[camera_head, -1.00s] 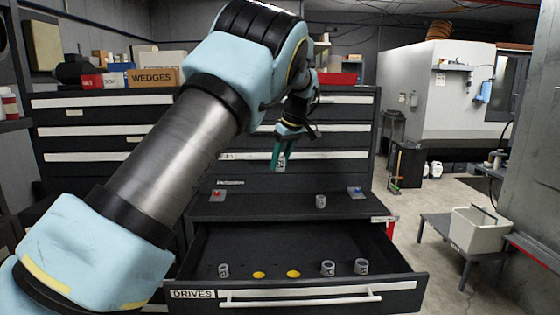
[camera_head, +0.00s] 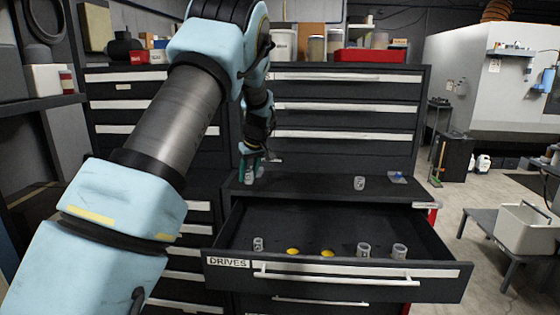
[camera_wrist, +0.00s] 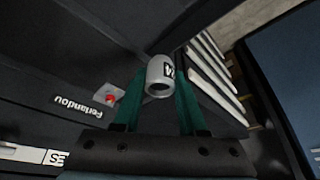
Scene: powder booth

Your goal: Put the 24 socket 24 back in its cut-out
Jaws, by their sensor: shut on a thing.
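My gripper (camera_head: 250,172) is shut on a grey cylindrical socket (camera_wrist: 160,77), seen between the green fingers in the wrist view. Its dark-on-white marking is only partly visible, so I cannot read the number surely. In the head view the gripper hangs over the left part of the cabinet's ledge, behind the open drawer (camera_head: 339,271) labelled DRIVES. Two yellow empty cut-outs, a left one (camera_head: 292,252) and a right one (camera_head: 327,253), show in the drawer floor. Sockets stand beside them: one at left (camera_head: 258,244) and two at right, (camera_head: 363,250) and (camera_head: 399,252).
Another grey socket (camera_head: 360,183) stands on the ledge (camera_head: 310,186), with a small blue item (camera_head: 397,177) to its right. A small red item (camera_wrist: 110,98) shows in the wrist view. Drawer walls surround the cut-outs. A bench with a white bin (camera_head: 528,228) stands at right.

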